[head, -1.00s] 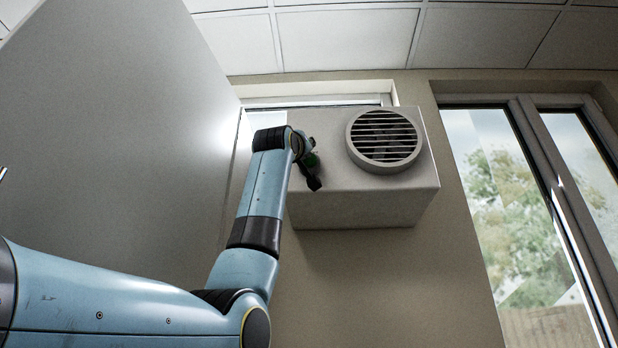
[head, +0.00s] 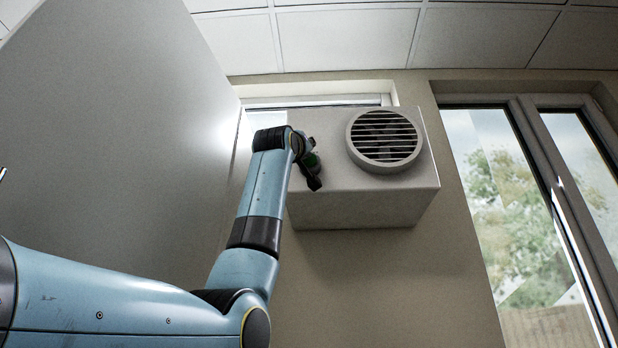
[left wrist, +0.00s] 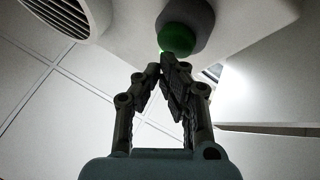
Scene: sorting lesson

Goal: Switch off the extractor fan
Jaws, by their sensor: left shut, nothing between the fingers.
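The extractor fan (head: 340,205) is a pale box high on the wall with a round slatted grille (head: 384,137) on its front. A green round button (left wrist: 177,40) on a grey collar (left wrist: 190,20) sits on the box in the left wrist view. In the head view the button is mostly hidden behind my left gripper (head: 314,184), at the left part of the box's front. My left gripper is shut and empty, and its fingertips (left wrist: 168,62) are right at the button's near edge. I cannot tell whether they touch it. My right gripper is not in view.
A large grey panel (head: 120,130) stands close to the left of my arm. A window (head: 515,220) is on the right and a tiled ceiling (head: 345,38) is above. The wall below the fan (head: 380,280) is clear.

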